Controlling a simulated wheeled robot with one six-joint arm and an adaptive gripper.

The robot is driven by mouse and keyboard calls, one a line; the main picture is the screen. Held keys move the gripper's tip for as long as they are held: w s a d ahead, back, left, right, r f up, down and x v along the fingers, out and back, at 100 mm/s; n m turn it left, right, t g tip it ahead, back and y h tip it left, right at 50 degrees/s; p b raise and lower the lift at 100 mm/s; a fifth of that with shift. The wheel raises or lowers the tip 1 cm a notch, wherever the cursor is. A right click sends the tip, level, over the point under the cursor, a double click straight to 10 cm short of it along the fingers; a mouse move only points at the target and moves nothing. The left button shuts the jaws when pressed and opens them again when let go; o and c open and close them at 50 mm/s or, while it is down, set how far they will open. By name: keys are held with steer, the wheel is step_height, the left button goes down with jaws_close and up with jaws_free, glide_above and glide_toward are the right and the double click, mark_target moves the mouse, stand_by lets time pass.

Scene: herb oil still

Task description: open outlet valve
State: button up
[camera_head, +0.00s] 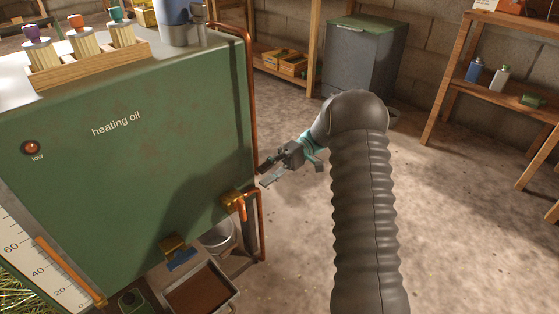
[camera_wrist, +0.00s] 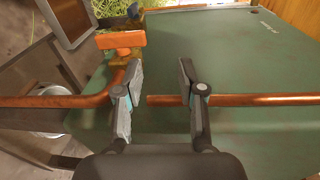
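A green tank (camera_head: 120,150) labelled "heating oil" fills the left of the head view. At its right edge, a brass valve with an orange handle (camera_head: 240,204) sits by a copper pipe (camera_head: 250,100). The orange handle (camera_wrist: 120,40) also shows at upper left in the wrist view. A second brass valve with a blue handle (camera_head: 182,260) is lower on the tank. I cannot tell which is the outlet valve. My gripper (camera_head: 266,174) is open and empty, above and right of the orange handle. In the wrist view, the pipe (camera_wrist: 250,100) crosses beyond its parted fingers (camera_wrist: 162,75).
A metal bucket (camera_head: 218,238) and a tray with brown contents (camera_head: 232,292) are below the tank. A wooden rack with several capped bottles (camera_head: 80,62) stands on top. A grey bin (camera_head: 365,60) and wooden shelves (camera_head: 510,30) stand behind.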

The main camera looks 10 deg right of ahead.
steer(key=shift+r+p+v, duration=0.2)
steer(key=shift+p+v, duration=0.65)
steer(key=shift+p, duration=0.55)
steer(key=shift+r+p+v, duration=0.2)
steer(key=shift+p+v, duration=0.7)
steer(key=shift+p, duration=0.45)
steer(key=shift+w+d+r+p, duration=0.1)
steer(key=shift+w+d+p, duration=0.2)
steer(key=shift+p, duration=0.7)
steer(key=shift+w+d+p, duration=0.1)
steer(key=shift+d+p, duration=0.05)
steer(key=shift+p, duration=0.15)
step_height(320, 180, up, 5)
steer(key=t+h+b, duration=0.8)
steer(key=h+b, duration=0.2)
steer(key=h, duration=0.4)
glide_above(242, 211)
steer(key=shift+w+d+n, duration=0.3)
steer(key=shift+w+n, duration=0.1)
steer(key=shift+w, duration=0.05)
steer(key=shift+a+r+t, duration=0.25)
steer(key=shift+t, duration=0.25)
step_height(242, 211, down, 14)
steer(key=b, duration=0.2)
steer(key=shift+r+b, duration=0.2)
steer(key=shift+b, duration=0.15)
